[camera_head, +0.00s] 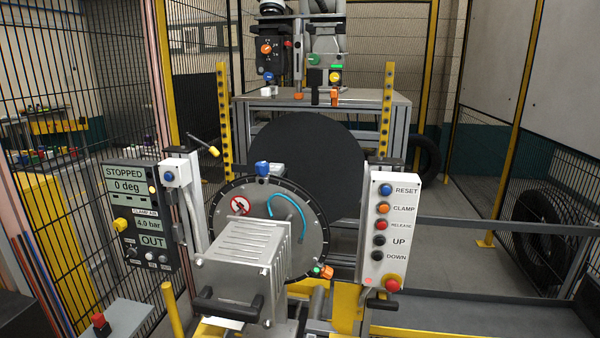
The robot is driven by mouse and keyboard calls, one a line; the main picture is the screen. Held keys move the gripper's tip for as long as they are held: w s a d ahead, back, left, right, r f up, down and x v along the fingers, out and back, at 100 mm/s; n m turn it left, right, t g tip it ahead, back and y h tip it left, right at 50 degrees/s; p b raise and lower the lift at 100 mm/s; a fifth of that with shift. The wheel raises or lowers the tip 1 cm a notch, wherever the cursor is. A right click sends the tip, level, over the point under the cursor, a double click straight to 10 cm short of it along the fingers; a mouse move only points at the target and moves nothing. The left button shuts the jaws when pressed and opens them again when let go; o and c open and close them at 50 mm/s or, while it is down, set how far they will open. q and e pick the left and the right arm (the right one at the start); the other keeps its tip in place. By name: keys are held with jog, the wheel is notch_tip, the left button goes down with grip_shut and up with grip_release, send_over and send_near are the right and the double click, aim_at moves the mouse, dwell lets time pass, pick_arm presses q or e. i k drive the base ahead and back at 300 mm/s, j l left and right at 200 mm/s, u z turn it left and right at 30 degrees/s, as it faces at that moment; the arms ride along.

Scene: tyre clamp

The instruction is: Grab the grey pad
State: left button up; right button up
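I cannot pick out for sure which thing is the grey pad. A light grey button panel (391,262) with RESET, CLAMP, RELEASE, UP and DOWN labels stands upright right of the machine. A grey ribbed housing (240,255) sits at the front centre, before a round dial plate (310,210) with a no-touch sign. A flat grey plate (130,314) with a red button lies at the lower left. Neither of my grippers shows clearly in the head view.
A large black disc (305,150) stands behind the dial. A dark display panel (138,232) reads STOPPED, 0 deg, 4.0 bar and OUT. Yellow-posted mesh fencing (515,110) encloses the place. Tyres (540,240) stand at the right. A grey tray (480,313) at the lower right looks clear.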

aim_at(276, 169)
jog(key=j+z, duration=0.45)
jog(key=k+j+z, duration=0.1)
jog(key=z, duration=0.4)
jog(key=k+j+z, duration=0.2)
jog(key=j+z, duration=0.25)
jog(key=l, duration=0.1)
